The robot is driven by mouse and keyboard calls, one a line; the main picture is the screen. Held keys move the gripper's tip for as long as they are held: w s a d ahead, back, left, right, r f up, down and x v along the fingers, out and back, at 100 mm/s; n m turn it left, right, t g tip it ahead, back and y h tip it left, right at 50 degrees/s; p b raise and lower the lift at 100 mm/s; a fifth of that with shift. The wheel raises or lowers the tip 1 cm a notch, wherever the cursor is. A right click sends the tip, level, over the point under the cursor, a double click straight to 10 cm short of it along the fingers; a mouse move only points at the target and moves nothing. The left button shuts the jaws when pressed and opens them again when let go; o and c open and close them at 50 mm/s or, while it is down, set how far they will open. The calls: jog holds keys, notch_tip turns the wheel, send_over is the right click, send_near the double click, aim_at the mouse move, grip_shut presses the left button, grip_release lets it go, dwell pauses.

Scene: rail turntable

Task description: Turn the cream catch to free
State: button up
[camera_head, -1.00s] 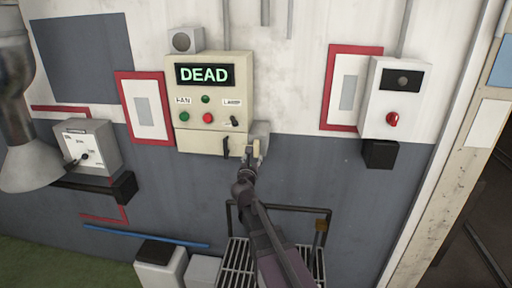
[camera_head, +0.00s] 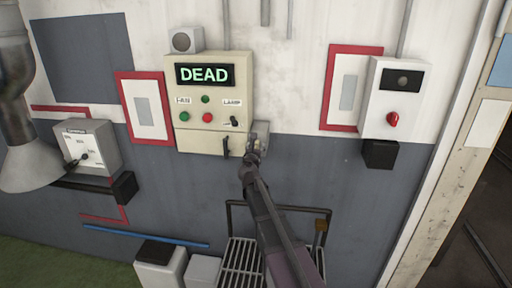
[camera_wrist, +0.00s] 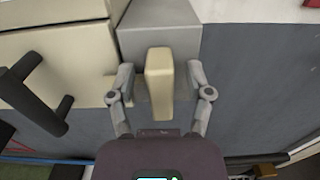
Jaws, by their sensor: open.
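The cream catch (camera_wrist: 159,85) is an upright cream bar on the front of a small grey box (camera_wrist: 180,32) in the wrist view. My gripper (camera_wrist: 161,80) is open, with one finger on each side of the catch and a gap visible on both sides. In the head view my gripper (camera_head: 254,153) is in front of the grey box (camera_head: 262,129) and mostly hides the catch. The cream control panel (camera_head: 205,75) to the left has a lit display reading DEAD.
A black handle (camera_wrist: 35,90) sticks out of the cream lower cover left of the catch. A black wire frame and rack (camera_head: 243,256) stand below my arm. A white box with a red knob (camera_head: 392,119) is on the wall at right.

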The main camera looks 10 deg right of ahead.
grip_shut()
jog(key=shift+m, duration=0.4)
jog(key=m, duration=0.3)
jog(key=shift+s+d+m, duration=0.1)
jog(key=shift+d+m, duration=0.2)
jog(key=m, duration=0.4)
jog(key=shift+s+d+f+m, duration=0.1)
jog(key=shift+d+f+m, duration=0.15)
jog(key=shift+d+m, duration=0.05)
jog(key=m, duration=0.3)
jog(key=m+b, duration=0.1)
jog(key=m, duration=0.2)
jog(key=f+m, duration=0.1)
jog(key=m, duration=0.2)
jog(key=shift+s+d+f+b, duration=0.1)
jog(key=shift+d+b, duration=0.1)
jog(key=shift+b, duration=0.15)
